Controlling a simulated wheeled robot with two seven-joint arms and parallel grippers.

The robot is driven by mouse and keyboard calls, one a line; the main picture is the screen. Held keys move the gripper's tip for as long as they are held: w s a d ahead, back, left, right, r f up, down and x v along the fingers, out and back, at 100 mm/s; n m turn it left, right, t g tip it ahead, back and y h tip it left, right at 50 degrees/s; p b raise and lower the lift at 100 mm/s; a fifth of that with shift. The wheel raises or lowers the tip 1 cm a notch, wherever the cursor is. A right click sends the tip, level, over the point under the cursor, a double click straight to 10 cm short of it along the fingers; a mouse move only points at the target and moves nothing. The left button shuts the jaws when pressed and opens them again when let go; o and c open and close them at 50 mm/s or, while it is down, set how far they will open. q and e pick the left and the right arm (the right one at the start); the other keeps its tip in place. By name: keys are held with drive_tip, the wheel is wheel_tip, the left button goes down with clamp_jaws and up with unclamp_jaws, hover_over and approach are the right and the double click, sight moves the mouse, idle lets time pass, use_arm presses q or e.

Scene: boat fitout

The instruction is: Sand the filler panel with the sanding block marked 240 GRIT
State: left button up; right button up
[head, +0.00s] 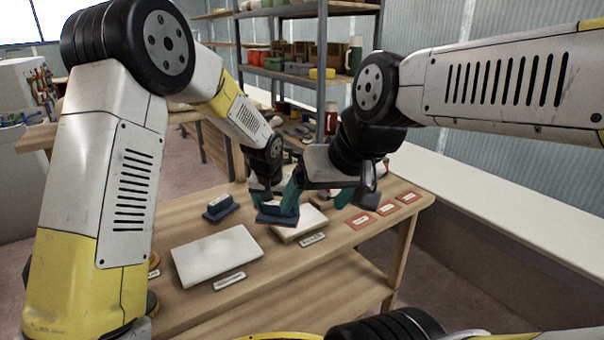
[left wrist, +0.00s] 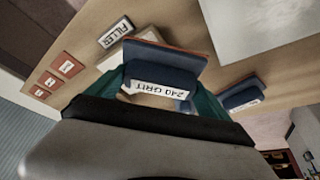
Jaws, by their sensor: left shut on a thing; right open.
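My left gripper (head: 275,200) is shut on a dark blue sanding block (head: 277,215). In the left wrist view its label reads 240 GRIT (left wrist: 163,89), upside down, between my teal fingers. The block is at the back left part of a pale panel (head: 290,237); I cannot tell whether they touch. A tag (left wrist: 115,32) by this panel reads FILLER. The held block and fingers hide part of the panel. My right gripper (head: 345,192) is open, just right of the left one, partly hidden by its own wrist.
A second blue block (head: 220,207) stands on the bench (head: 190,307), left of the held one. A larger pale panel (head: 215,256) with a tag lies in front. Several red cards (head: 360,221) lie at the right. Behind are loaded shelves (head: 290,75).

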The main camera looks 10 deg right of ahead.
use_arm(q)
drive_tip(key=shift+r, duration=2.05)
